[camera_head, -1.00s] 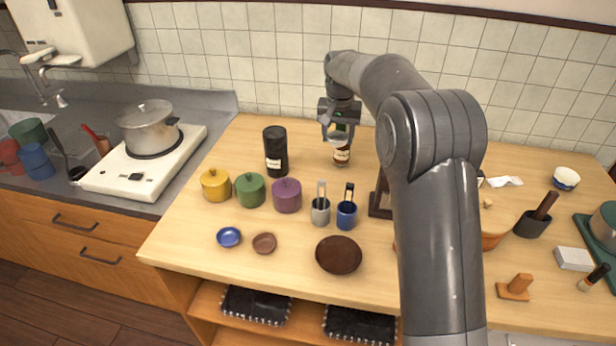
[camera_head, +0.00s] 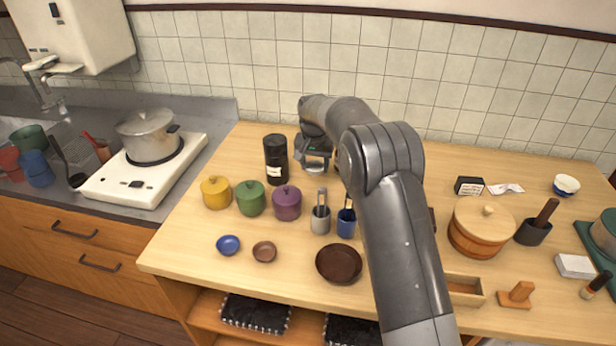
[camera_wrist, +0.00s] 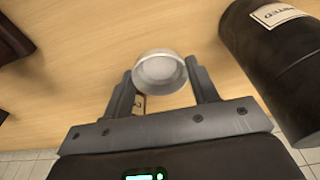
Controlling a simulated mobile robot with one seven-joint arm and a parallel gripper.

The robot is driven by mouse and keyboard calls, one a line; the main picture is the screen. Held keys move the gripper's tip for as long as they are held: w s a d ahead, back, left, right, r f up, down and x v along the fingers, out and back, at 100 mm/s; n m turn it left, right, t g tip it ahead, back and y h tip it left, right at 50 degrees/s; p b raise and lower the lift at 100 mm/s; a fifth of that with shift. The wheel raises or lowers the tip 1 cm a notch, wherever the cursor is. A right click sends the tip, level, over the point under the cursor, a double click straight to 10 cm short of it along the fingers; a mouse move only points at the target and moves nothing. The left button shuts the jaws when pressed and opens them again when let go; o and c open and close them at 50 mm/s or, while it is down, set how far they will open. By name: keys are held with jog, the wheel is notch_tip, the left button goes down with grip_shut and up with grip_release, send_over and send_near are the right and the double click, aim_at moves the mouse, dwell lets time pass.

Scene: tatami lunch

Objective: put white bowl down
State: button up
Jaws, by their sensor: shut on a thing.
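My gripper (camera_head: 315,160) is shut on a small round white bowl (camera_wrist: 160,72), which sits between its two fingers (camera_wrist: 160,90) in the wrist view. The bowl's pale rim faces the camera. In the head view my gripper is low over the back of the wooden table (camera_head: 190,235), just right of the tall black canister (camera_head: 275,158). I cannot tell whether the bowl touches the table. Another white bowl, with blue on it (camera_head: 566,185), stands far right on the table.
The black canister (camera_wrist: 280,60) is close by on the right in the wrist view. Yellow (camera_head: 215,192), green (camera_head: 250,198) and purple (camera_head: 287,203) lidded pots stand in front of it. Grey (camera_head: 320,220) and blue (camera_head: 346,224) cups holding utensils stand to their right. My arm hides part of the table.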

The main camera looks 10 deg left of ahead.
aim_at(308, 184)
jog(key=shift+w+a+f, duration=0.1)
jog(key=shift+a+f, duration=0.3)
jog(key=shift+a, duration=0.15)
jog(key=shift+w+a+f, duration=0.1)
jog(key=shift+a+f, duration=0.25)
jog(key=shift+a, duration=0.2)
jog(key=shift+f, duration=1.9)
jog(key=shift+f, duration=0.15)
jog(key=o, duration=1)
